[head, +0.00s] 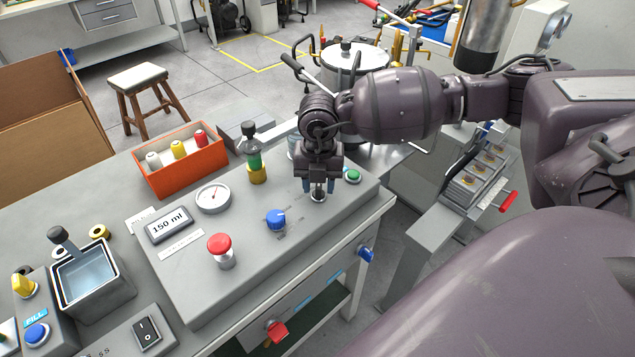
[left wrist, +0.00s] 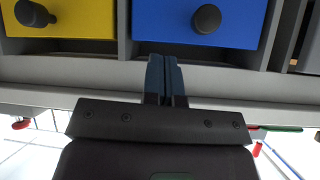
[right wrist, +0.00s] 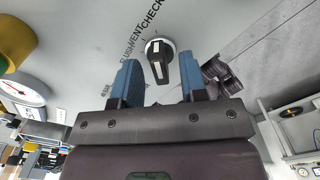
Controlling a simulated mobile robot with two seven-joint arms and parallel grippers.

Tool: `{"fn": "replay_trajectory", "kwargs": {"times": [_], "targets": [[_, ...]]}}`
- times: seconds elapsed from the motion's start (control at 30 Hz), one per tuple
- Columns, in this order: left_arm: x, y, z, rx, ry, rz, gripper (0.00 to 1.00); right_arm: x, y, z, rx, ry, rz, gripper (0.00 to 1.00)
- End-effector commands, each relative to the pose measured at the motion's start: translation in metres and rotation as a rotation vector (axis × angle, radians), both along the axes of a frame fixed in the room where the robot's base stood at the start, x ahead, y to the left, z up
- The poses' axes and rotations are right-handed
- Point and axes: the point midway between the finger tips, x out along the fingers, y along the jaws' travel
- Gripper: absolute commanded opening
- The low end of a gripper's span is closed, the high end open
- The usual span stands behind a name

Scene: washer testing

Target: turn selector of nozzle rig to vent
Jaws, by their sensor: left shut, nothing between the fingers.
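The nozzle rig (head: 185,290) is a grey sloped console. Its selector (right wrist: 158,62) is a black knob with a white line on a white round base, and the words VENT and CHECK (right wrist: 150,20) are printed beside it. I cannot tell which word the line marks. My right gripper (right wrist: 160,85) is open, its blue fingers on either side of the selector in the right wrist view; contact is not clear. In the head view the right gripper (head: 318,188) points down over the selector and largely hides it. My left gripper (left wrist: 166,78) is shut and empty, close to a blue drawer (left wrist: 195,18).
On the console are a red button (head: 220,245), blue knob (head: 276,218), green button (head: 352,176), gauge (head: 213,198) and 150 ml display (head: 169,224). A green and yellow nozzle (head: 253,155) stands behind. An orange bin (head: 180,178) holds spools. A yellow drawer (left wrist: 75,18) shows in the left wrist view.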

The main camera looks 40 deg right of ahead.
Motion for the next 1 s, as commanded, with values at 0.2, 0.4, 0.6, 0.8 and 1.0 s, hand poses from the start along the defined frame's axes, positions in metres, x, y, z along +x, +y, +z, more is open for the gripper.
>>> {"fn": "replay_trajectory", "kwargs": {"times": [0.2, 0.4, 0.6, 0.8, 1.0], "targets": [[-0.0023, 0.0014, -0.0003, 0.004, 0.004, -0.001, 0.00, 0.0000, -0.0001, -0.0014, 0.000, 0.000, 0.000, 0.39], [-0.0032, 0.0015, -0.0006, 0.003, 0.005, -0.001, 0.00, 0.0000, -0.0001, -0.0013, 0.000, 0.000, 0.000, 0.23], [-0.0033, 0.0008, -0.0007, 0.001, 0.006, 0.001, 0.00, 0.0000, -0.0001, -0.0012, 0.000, 0.000, 0.000, 0.00], [-0.0026, -0.0010, 0.0001, -0.005, 0.003, 0.007, 0.00, -0.0001, -0.0001, -0.0009, 0.000, 0.000, 0.010, 0.00], [-0.0017, -0.0014, 0.0031, -0.006, -0.001, 0.008, 0.00, -0.0001, -0.0002, -0.0003, 0.001, -0.001, 0.077, 0.00]]}}
